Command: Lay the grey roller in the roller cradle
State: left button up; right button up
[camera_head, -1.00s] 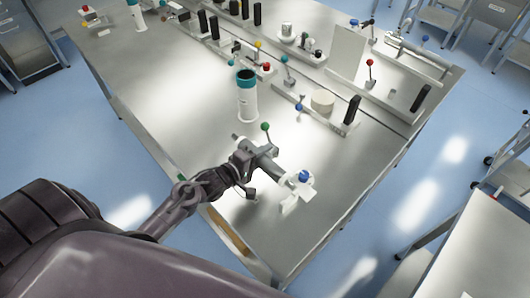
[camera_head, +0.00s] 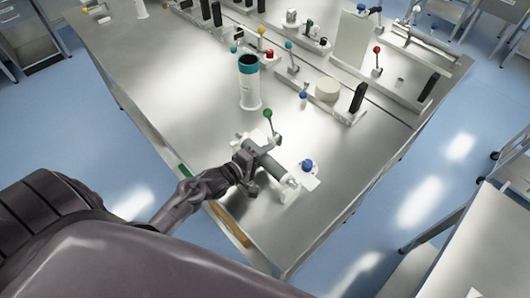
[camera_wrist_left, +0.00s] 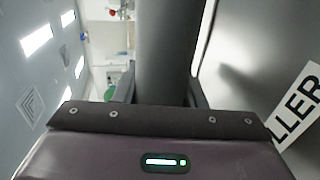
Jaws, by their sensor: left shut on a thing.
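My left gripper (camera_head: 250,167) is shut on the grey roller (camera_head: 273,164), around its middle part. The roller slants from upper left to lower right in the head view. In the left wrist view the roller (camera_wrist_left: 168,50) is a smooth grey cylinder between the fingers. The white roller cradle (camera_head: 310,182), with a blue knob and a green-knobbed lever, is right by the roller. The roller's right end overlaps the cradle's white end; I cannot tell whether it rests in it or is above it. My right gripper is not in view.
A white cylinder with a teal top (camera_head: 249,83) stands behind the cradle. Several fixtures with coloured knobs and black handles line the table's far side. The steel table (camera_head: 180,95) is clear on the left.

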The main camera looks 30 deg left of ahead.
pick_arm(q)
jog(key=shift+f+b, duration=0.3)
jog(key=shift+f, duration=0.25)
dwell(0.4)
jog(key=o, duration=1.2)
jog(key=shift+o, duration=0.2)
jog(key=shift+s+f, duration=0.15)
jog(key=b+v, duration=0.1)
jog(key=v, duration=0.6)
jog(key=shift+b, duration=0.3)
jog(key=shift+s+a+r, duration=0.15)
jog(key=shift+s+r, duration=0.1)
